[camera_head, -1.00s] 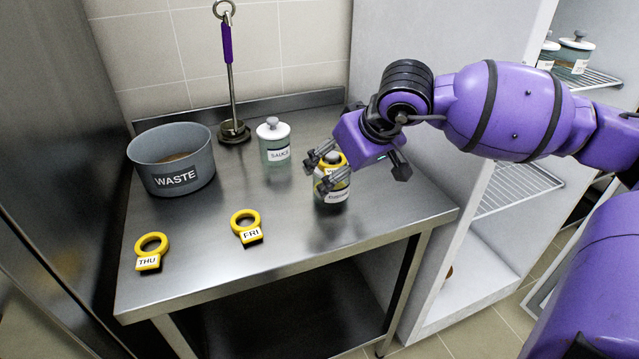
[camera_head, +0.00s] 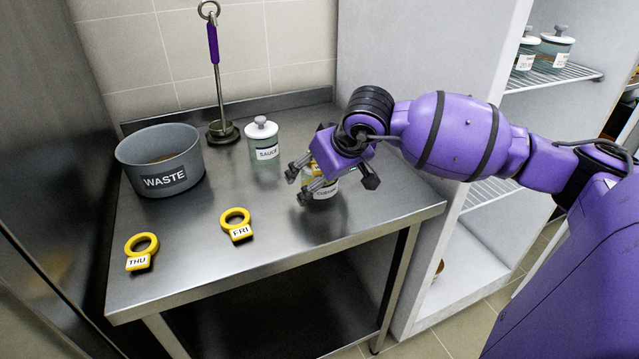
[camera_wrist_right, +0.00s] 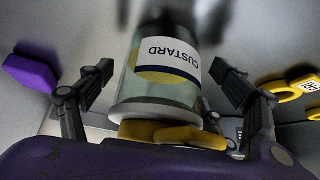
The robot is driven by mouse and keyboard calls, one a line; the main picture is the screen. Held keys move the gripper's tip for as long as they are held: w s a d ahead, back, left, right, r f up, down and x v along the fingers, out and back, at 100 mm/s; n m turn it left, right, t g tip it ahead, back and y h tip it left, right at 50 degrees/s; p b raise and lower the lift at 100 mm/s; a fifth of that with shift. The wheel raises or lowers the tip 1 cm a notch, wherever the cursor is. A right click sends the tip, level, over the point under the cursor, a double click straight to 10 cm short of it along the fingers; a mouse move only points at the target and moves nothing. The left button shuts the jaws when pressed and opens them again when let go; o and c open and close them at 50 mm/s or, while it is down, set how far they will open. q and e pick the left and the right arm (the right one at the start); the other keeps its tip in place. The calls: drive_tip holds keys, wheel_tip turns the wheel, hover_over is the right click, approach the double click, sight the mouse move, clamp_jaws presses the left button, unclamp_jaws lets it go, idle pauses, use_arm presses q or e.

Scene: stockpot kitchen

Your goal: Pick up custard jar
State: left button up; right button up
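The custard jar (camera_head: 322,192) stands on the steel table near its right end, a glass jar with a CUSTARD label and a yellow tag ring (camera_wrist_right: 175,136) at its lid. My right gripper (camera_head: 308,184) is over it and hides its top in the head view. In the right wrist view the jar (camera_wrist_right: 160,88) sits between the two fingers of the right gripper (camera_wrist_right: 165,82), which is open, with a gap seen on each side. My left gripper is not in view.
A sauce jar (camera_head: 264,141) stands left of the custard jar on the table (camera_head: 200,240). A grey WASTE pot (camera_head: 160,182), a purple-handled masher-like tool (camera_head: 222,132), and yellow THU (camera_head: 140,262) and FRI (camera_head: 239,232) tags are further left. A white shelf unit (camera_head: 405,80) borders the right.

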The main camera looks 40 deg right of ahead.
drive_tip(key=c, duration=1.4)
drive_tip(key=shift+r, duration=0.2)
